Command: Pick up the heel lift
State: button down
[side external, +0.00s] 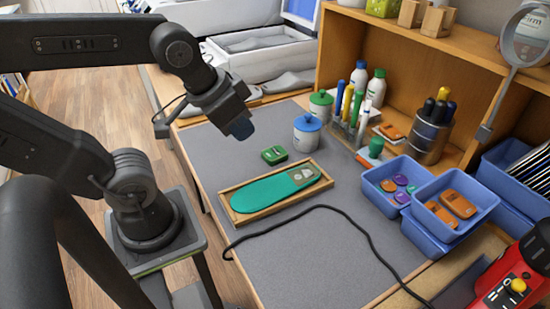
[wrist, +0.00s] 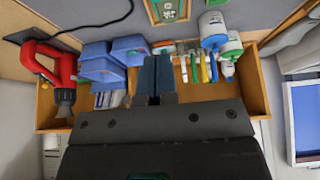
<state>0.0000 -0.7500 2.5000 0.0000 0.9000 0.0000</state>
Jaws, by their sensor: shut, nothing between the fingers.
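No piece is clearly marked as the heel lift; a small dark green piece (side external: 274,155) lies flat on the grey mat behind the wooden tray and may be it. The green insole (side external: 265,203) lies in the shallow wooden tray (side external: 240,222), with a small pale piece at its right end. My gripper (side external: 241,129) is above the mat's left part, left of the green piece and higher than it. In the wrist view my gripper (wrist: 156,78) has its blue fingers together, with nothing held.
A white jar with a blue lid (side external: 307,133) stands behind the green piece. Blue bins (side external: 450,205) with orange and purple pieces stand at the right. A black cable (side external: 320,208) crosses the mat. A red tool (side external: 515,275) is at the front right. The mat's left part is clear.

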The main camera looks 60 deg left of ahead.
jog(key=c, duration=1.8)
grip_release()
jog(key=shift+c, duration=0.2)
jog(key=o, duration=1.7)
jog(key=n+g, duration=0.5)
jog(key=n, duration=1.3)
send_over(275, 153)
notch_tip(275, 153, down, 5)
jog(key=shift+n+g, duration=0.3)
jog(key=shift+n, duration=0.2)
jog(key=f, duration=0.8)
jog(key=shift+w+a+f, duration=0.1)
jog(key=shift+a+f, duration=0.15)
jog(key=shift+d+f, duration=0.15)
jog(key=shift+f, duration=2.9)
